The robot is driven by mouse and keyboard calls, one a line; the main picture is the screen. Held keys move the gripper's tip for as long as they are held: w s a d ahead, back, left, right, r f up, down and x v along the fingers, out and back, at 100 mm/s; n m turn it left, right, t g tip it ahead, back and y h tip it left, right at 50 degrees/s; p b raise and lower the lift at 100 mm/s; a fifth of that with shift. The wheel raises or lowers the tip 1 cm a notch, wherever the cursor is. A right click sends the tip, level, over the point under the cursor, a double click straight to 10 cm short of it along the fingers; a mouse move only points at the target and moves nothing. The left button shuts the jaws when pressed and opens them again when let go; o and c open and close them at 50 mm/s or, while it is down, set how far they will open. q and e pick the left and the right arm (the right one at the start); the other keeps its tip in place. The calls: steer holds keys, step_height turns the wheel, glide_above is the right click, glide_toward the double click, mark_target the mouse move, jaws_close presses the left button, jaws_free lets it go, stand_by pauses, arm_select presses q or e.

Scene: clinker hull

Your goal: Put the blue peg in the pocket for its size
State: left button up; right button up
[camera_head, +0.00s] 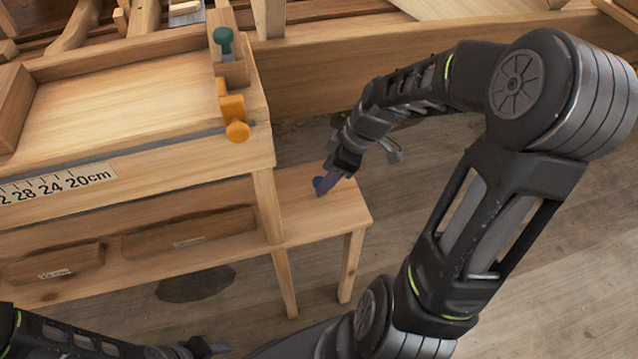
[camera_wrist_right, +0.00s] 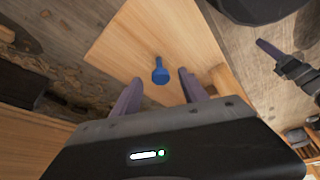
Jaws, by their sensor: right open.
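The blue peg (camera_head: 318,183) is on the low wooden shelf (camera_head: 345,205) at the bench's right end, partly hidden by my right gripper in the head view. In the right wrist view the peg (camera_wrist_right: 160,74) shows a wide round end and a narrower shaft. My right gripper (camera_head: 325,185) is open just above the shelf, with the peg between the lines of its two fingers, which appear apart from it. My left gripper (camera_head: 216,348) is low at the bottom edge, far from the peg. I cannot make out which pocket fits the peg.
A green peg (camera_head: 224,42) stands upright in a wooden block at the bench's right end. An orange knobbed piece (camera_head: 235,118) sits at the bench edge. A ruler strip (camera_head: 58,184) marks the front. Labelled wooden pieces (camera_head: 190,235) lie on the lower shelf.

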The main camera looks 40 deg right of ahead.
steer(key=b+x, duration=0.1)
steer(key=x, duration=0.4)
steer(key=shift+w+f, duration=0.1)
steer(key=shift+f, duration=0.05)
stand_by(0.4)
jaws_close()
stand_by(0.4)
